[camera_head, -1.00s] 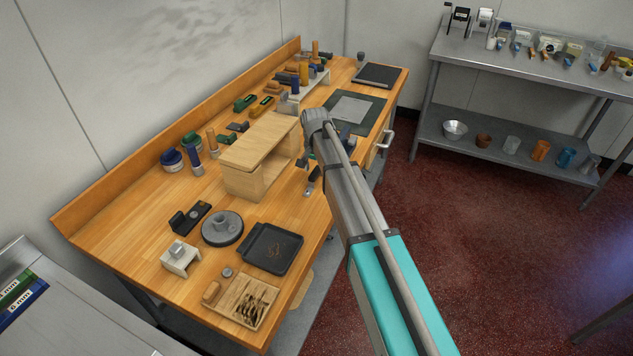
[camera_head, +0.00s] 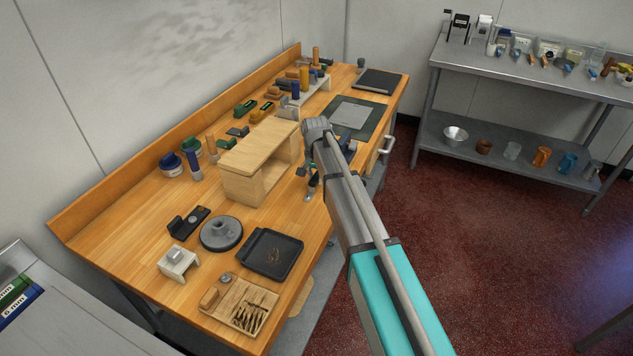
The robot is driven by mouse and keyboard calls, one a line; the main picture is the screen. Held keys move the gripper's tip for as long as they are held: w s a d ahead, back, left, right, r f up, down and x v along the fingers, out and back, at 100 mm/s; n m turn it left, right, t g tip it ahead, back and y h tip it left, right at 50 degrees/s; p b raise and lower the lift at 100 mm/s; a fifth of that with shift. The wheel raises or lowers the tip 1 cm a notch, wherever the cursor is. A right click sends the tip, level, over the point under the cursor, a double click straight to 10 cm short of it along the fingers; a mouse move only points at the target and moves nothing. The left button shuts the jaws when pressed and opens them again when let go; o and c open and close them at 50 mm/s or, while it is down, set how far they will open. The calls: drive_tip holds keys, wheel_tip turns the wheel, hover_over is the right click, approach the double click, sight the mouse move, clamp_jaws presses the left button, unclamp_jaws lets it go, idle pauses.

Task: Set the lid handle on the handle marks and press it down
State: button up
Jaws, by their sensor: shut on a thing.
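My arm reaches over the right side of the wooden bench (camera_head: 130,240), and its far end is beside the wooden box. I cannot make out the lid handle or any handle marks. A pale wooden box (camera_head: 240,186) with a flat top and an open side stands mid-bench, left of my arm. A grey flat sheet (camera_head: 354,115) lies on a dark green mat (camera_head: 376,127) beyond the arm. I cannot tell which piece is the lid.
Jars and tools line the back. A steel shelf (camera_head: 530,75) stands right.

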clamp_jaws()
drive_tip(key=shift+o, duration=0.8)
unclamp_jaws()
clamp_jaws()
drive_tip(key=shift+r+p, duration=1)
unclamp_jaws()
clamp_jaws()
